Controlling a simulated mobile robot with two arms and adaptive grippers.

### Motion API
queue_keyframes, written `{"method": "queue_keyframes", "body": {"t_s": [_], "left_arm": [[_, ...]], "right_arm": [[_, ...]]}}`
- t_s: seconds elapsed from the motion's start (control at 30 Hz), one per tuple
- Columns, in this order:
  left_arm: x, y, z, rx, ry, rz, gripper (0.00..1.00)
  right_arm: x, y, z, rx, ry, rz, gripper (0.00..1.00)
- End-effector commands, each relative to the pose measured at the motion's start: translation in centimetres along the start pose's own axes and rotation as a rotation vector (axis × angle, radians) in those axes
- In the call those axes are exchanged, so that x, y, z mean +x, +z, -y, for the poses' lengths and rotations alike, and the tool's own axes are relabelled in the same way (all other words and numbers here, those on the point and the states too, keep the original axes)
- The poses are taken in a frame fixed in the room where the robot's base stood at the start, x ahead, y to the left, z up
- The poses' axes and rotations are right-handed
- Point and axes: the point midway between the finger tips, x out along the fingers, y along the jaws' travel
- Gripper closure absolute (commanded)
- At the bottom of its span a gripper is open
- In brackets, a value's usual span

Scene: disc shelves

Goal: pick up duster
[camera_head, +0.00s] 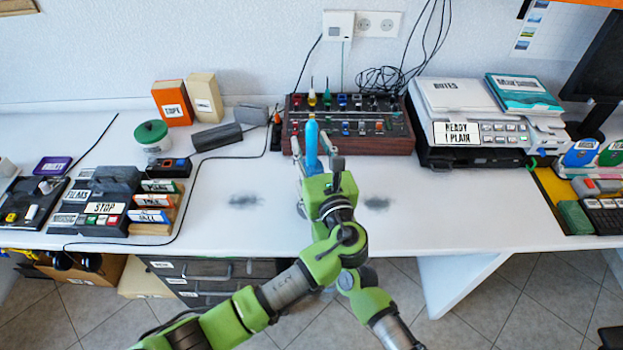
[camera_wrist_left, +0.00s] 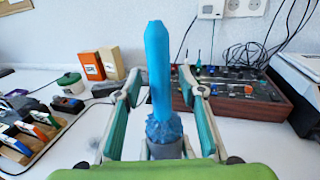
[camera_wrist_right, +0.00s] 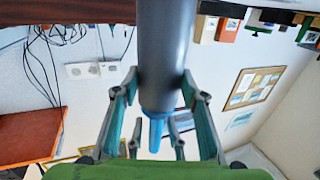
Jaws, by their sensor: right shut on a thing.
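The duster has a blue upright head (camera_head: 312,145) and a grey handle (camera_wrist_right: 165,50). My left gripper (camera_head: 318,163) is open around the blue head. In the left wrist view the blue head (camera_wrist_left: 159,75) stands between its spread fingers (camera_wrist_left: 160,82), with a gap on each side. In the right wrist view my right gripper (camera_wrist_right: 162,85) is shut on the grey handle, and the left gripper's fingertips show beyond it. In the head view the right gripper is hidden behind my left arm.
A mixer console (camera_head: 352,140) stands just behind the duster, and a printer (camera_head: 470,155) to its right. The white table's front middle is clear apart from two dark smudges (camera_head: 245,201).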

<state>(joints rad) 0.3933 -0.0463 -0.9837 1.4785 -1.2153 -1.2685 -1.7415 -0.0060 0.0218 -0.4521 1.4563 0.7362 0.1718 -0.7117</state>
Motion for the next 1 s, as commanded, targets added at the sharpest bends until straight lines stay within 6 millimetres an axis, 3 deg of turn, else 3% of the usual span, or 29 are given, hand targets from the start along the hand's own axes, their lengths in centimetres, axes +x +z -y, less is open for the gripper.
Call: {"method": "queue_keyframes", "body": {"t_s": [0.07, 0.1, 0.23, 0.67, 0.87, 1.0], "left_arm": [[0.0, 0.0, 0.0, 0.0, 0.0, 0.0, 0.63], [0.0, 0.0, 0.0, 0.0, 0.0, 0.0, 0.69], [0.0, 0.0, 0.0, 0.0, 0.0, 0.0, 1.0], [0.0, 0.8, 0.0, -0.003, 0.0, 0.001, 1.0], [-0.1, 4.8, 0.0, -0.008, 0.0, 0.003, 1.0], [-0.1, 8.8, 0.1, -0.009, -0.002, 0.004, 1.0]], "right_arm": [[0.0, 0.1, 0.0, 0.0, -0.001, 0.001, 0.83], [0.0, 0.1, 0.0, 0.0, -0.001, 0.001, 0.83], [0.0, 0.1, 0.0, 0.0, -0.001, 0.001, 0.83], [0.0, 0.0, 0.0, 0.0, -0.001, 0.001, 0.83], [0.0, 0.1, 0.0, 0.0, -0.001, 0.001, 0.83], [0.0, 0.1, 0.0, 0.0, -0.001, 0.001, 0.83]]}}
